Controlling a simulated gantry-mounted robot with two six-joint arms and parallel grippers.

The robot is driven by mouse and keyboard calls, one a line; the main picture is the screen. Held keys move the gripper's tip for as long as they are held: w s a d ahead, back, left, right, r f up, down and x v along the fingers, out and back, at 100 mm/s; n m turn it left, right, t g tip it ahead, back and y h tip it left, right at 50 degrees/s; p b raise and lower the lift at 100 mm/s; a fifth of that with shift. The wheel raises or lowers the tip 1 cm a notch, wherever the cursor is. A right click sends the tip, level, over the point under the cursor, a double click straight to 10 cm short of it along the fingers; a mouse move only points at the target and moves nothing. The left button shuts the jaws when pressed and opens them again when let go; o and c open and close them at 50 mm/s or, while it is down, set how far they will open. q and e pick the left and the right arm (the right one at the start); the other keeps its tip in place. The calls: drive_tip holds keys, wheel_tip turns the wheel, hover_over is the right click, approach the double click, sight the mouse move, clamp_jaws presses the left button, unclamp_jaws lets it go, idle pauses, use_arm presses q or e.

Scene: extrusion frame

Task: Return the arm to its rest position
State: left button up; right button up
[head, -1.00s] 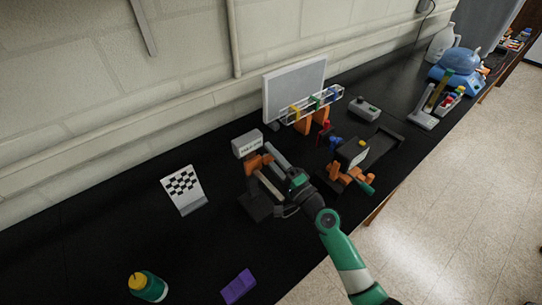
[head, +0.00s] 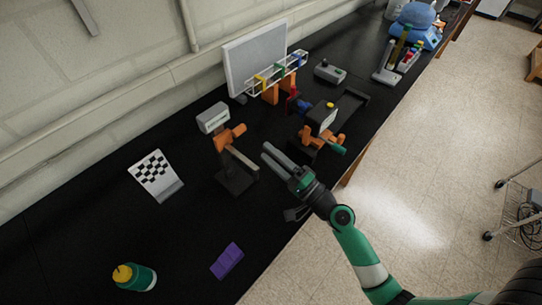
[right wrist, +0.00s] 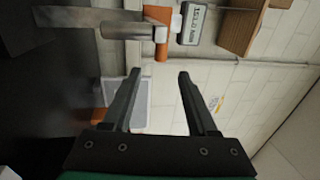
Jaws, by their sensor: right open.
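My right gripper (head: 271,153) is open and empty in the head view. It hangs above the black bench, to the right of an orange-clamped fixture, and looks clear of it. In the right wrist view its two dark fingers (right wrist: 158,78) stand apart with nothing between them. My right arm reaches in from the lower right. The orange clamp fixture (head: 228,139) has a metal bar, a dark base and a labelled grey box (head: 213,117). Its orange part also shows in the right wrist view (right wrist: 160,30). My left gripper is not in view.
A second orange fixture with a dark box (head: 321,118) stands right of the gripper. Open floor lies right.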

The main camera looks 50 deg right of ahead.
idle(0.5)
drive_tip(key=w+a+r+n+t+y, duration=0.2)
drive_tip(key=a+r+n+y, duration=0.2)
drive_tip(key=a+r+n, duration=0.55)
drive_tip(key=w+a+r+n+t+y, duration=0.15)
drive_tip(key=w+r+n+y, duration=0.35)
drive_tip(key=r, duration=1)
drive_tip(key=s+a+r+n+t+h, duration=0.25)
drive_tip(key=s+r, duration=0.25)
drive_tip(key=r, duration=0.5)
drive_tip(key=s+a+r+n+t+h, duration=0.1)
drive_tip(key=s+r+n+h, duration=0.3)
drive_tip(key=r, duration=0.6)
wheel_tip(320, 180, up, 26)
drive_tip(key=s+m+y+p, duration=0.1)
drive_tip(key=s+y+p, duration=0.1)
drive_tip(key=p, duration=2.4)
wheel_tip(320, 180, down, 16)
drive_tip(key=b, duration=1.6)
drive_tip(key=shift+f+b, duration=0.15)
drive_tip(key=shift+b, duration=0.25)
drive_tip(key=shift+w, duration=0.1)
